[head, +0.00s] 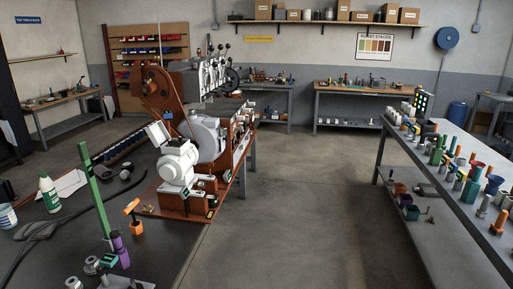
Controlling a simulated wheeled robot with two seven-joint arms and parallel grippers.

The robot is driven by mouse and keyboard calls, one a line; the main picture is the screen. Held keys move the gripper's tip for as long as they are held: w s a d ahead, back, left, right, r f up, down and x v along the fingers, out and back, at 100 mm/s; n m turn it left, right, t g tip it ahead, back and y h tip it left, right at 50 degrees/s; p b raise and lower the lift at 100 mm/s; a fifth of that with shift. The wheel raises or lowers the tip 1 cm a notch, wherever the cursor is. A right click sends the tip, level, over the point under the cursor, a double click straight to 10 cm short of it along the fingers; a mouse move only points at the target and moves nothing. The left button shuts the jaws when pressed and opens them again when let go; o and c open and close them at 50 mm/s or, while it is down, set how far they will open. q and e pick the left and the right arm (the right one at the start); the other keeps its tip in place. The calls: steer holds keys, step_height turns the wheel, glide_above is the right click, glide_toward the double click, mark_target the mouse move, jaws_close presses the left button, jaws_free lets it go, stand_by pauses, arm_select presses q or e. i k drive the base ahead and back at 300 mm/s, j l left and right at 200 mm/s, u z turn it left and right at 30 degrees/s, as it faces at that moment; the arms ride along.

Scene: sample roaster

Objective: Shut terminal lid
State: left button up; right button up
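A white motor-like unit (177,166) stands on a reddish-brown base at the right end of the dark bench on the left. A pale square flap (158,133) with a dark rim stands tilted up at the top left of this unit. It looks like the terminal lid, standing open. The inside of the box under it is too small to make out. Neither of my grippers shows in the head view.
A green upright post (94,190) with purple parts and an orange T-shaped piece (134,215) stand on the dark bench near the unit. A large brown-and-white machine (205,125) rises behind. A long table (445,185) with many small parts is at right. The middle floor (300,220) is clear.

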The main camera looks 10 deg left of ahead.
mark_target(158, 133)
steer(key=i+j, duration=0.15)
steer(key=i, duration=0.6)
steer(key=i+j, duration=0.2)
steer(key=i, duration=0.6)
